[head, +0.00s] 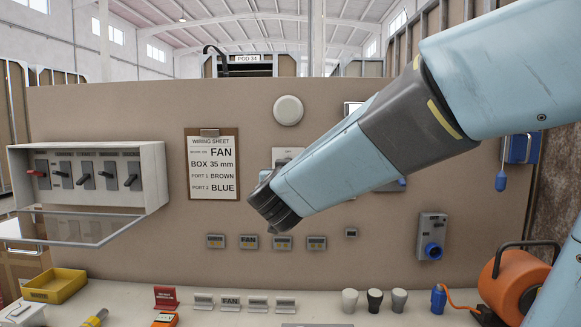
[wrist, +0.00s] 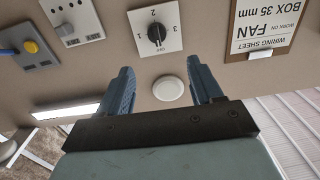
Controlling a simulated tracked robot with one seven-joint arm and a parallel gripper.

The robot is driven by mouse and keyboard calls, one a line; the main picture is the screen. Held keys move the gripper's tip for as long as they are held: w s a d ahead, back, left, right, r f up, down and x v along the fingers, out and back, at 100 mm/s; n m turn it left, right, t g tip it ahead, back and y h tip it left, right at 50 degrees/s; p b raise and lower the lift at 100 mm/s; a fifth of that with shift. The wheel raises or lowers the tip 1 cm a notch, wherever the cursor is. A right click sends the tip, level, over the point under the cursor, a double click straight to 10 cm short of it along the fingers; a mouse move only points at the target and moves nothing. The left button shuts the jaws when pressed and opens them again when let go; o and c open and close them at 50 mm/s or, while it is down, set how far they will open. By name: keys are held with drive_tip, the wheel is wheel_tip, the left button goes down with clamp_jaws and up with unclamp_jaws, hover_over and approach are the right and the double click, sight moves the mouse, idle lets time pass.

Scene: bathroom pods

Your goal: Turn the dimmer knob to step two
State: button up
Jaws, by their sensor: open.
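The dimmer is a black knob (wrist: 157,35) on a square white plate (wrist: 175,17) marked OFF, 1, 2 and 3. The wrist view shows the panel upside down. The knob's pointer is too small to read with certainty. In the head view only the top of the dimmer plate (head: 285,154) shows; my arm hides the knob. My gripper (wrist: 161,72) is open and empty in the wrist view, its two blue fingers pointing toward the panel. The knob lies beyond the fingertips, in line with the gap between them, and is not between them. The fingers are hidden in the head view.
A round white fitting (head: 288,110) sits above the dimmer plate. A wiring sheet (head: 211,165) hangs to its left. A switch box with an open clear cover (head: 88,178) is further left. Small labelled plates (head: 249,241) are below; cups (head: 374,300) and an orange reel (head: 510,287) stand on the bench.

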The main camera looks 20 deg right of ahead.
drive_tip(key=x, duration=1.4)
drive_tip(key=shift+d+r, duration=0.2)
drive_tip(key=shift+s, duration=0.1)
drive_tip(key=shift+c, duration=0.4)
drive_tip(key=c, duration=0.9)
drive_tip(key=shift+d, duration=0.4)
drive_tip(key=shift+c, duration=0.2)
drive_tip(key=shift+a+m, duration=0.3)
